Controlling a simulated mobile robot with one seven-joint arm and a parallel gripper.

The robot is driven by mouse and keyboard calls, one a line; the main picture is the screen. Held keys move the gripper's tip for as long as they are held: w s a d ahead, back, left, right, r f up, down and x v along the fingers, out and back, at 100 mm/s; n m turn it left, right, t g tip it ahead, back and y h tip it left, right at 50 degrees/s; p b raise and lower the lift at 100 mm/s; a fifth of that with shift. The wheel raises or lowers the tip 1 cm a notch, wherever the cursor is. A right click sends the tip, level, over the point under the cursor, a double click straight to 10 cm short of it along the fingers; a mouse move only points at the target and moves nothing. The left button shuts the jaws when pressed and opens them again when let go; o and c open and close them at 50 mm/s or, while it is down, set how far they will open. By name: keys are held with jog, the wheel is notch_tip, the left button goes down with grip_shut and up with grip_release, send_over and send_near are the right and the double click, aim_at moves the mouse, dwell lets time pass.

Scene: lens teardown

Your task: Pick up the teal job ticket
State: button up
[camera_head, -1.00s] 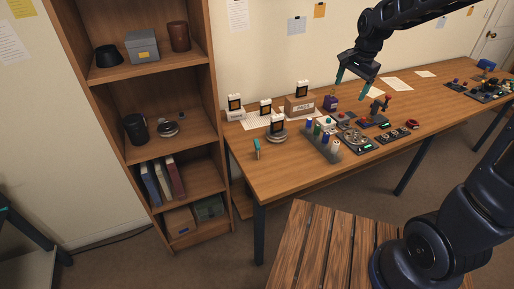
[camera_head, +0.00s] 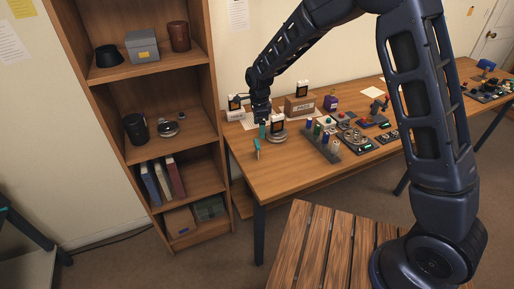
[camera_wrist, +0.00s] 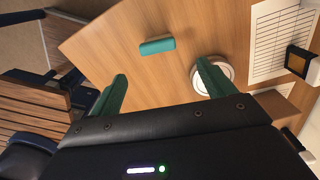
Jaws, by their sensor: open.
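The teal job ticket (camera_head: 257,149) is a small thin piece near the left front corner of the wooden table. It also shows in the wrist view (camera_wrist: 157,46), lying alone on bare wood beyond my fingertips. My gripper (camera_head: 262,130) is just behind and above the ticket in the head view. In the wrist view my gripper (camera_wrist: 162,75) has its two green fingers spread wide, with nothing between them. The ticket is apart from both fingers.
A rack of bottles (camera_head: 325,144) stands further right. The table edge is close to the ticket.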

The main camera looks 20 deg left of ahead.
aim_at(257, 143)
jog(key=shift+s+a+f, duration=0.15)
jog(key=shift+a+f, duration=0.1)
jog(key=shift+f, duration=0.3)
notch_tip(257, 143, down, 4)
jog(key=shift+f, duration=0.15)
jog(key=shift+s+f, duration=0.2)
jog(key=shift+f, duration=2.75)
jog(key=c, duration=1.1)
